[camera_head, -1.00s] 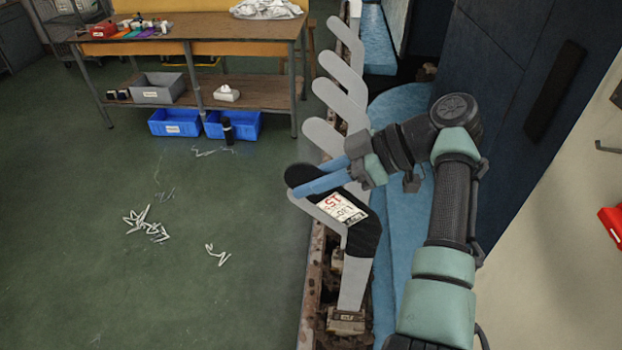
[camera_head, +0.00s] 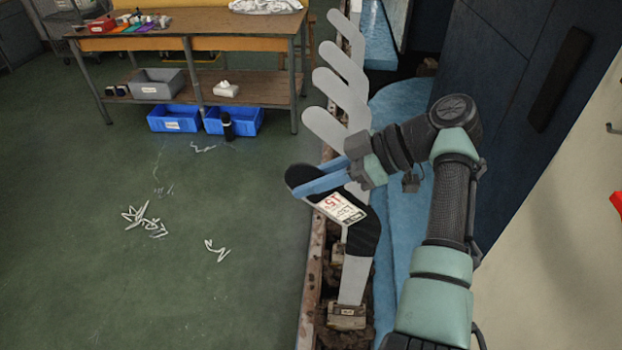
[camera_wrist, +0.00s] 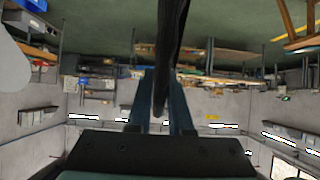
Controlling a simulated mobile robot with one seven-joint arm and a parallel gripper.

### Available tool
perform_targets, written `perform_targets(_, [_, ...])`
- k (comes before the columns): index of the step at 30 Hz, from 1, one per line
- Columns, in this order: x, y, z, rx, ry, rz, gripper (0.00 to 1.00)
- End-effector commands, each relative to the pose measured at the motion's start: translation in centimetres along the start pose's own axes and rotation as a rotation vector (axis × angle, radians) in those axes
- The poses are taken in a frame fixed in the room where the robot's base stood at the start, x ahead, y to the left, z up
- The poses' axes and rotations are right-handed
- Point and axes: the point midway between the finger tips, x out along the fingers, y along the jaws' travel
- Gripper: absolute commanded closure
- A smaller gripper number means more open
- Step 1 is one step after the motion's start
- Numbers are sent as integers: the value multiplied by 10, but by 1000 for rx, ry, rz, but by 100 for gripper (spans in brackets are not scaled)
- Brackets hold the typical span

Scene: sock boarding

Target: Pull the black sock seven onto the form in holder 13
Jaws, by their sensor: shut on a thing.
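The black sock (camera_head: 362,236), with a white and red label (camera_head: 341,207), is around the upper part of the nearest grey form (camera_head: 354,280). Its black toe (camera_head: 300,174) points left. The form's lower shank is bare and stands in its holder (camera_head: 346,316); I cannot read a number there. My gripper (camera_head: 318,182) has blue fingers shut on the sock near the toe. In the wrist view the dark sock (camera_wrist: 172,45) runs between the fingers (camera_wrist: 161,88). How far the form's foot fills the sock is hidden.
Several bare grey forms (camera_head: 335,131) stand in a row behind, close to my gripper. A rusty rail (camera_head: 312,290) runs along the left. A workbench (camera_head: 190,36) with blue bins (camera_head: 235,122) stands at the back left. White scraps (camera_head: 145,220) lie on the open green floor.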

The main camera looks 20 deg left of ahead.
Motion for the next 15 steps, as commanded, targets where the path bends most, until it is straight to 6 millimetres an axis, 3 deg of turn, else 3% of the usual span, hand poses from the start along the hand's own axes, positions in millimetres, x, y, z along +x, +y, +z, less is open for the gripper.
perform_targets(13, [7, 0, 10, 0, 0, 0, 100])
perform_targets(14, [6, 0, 10, 0, 0, 0, 80])
perform_targets(15, [6, 0, 9, 0, 0, 0, 72])
